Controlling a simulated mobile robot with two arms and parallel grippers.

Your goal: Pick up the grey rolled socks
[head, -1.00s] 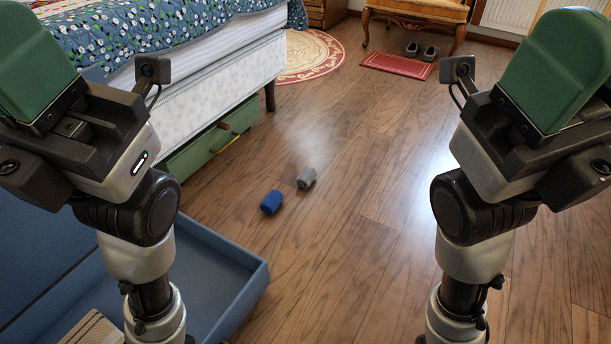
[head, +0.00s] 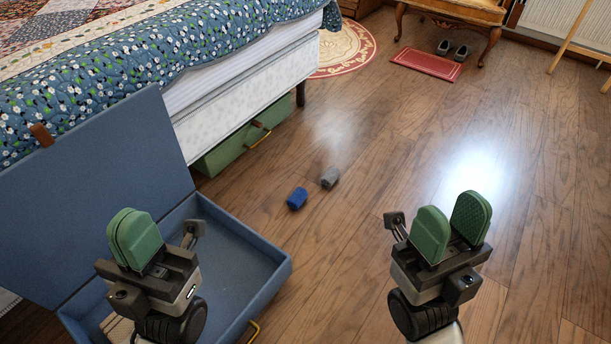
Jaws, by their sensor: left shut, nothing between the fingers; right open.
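The grey rolled socks (head: 330,177) lie on the wooden floor near the middle of the head view. A blue roll (head: 297,198) lies just to their lower left, with a small gap between them. My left gripper (head: 134,238) is shut and empty, in front of the open blue case. My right gripper (head: 451,230) is open and empty, with its green fingers apart, to the right of the socks and nearer to me. Neither gripper touches the socks.
An open blue case (head: 262,288) stands at the lower left, its lid (head: 95,195) raised. A bed (head: 200,70) has a green box (head: 240,143) under it. A red mat (head: 426,65), shoes (head: 452,49) and a chair (head: 455,12) are farther back. The floor right of the socks is clear.

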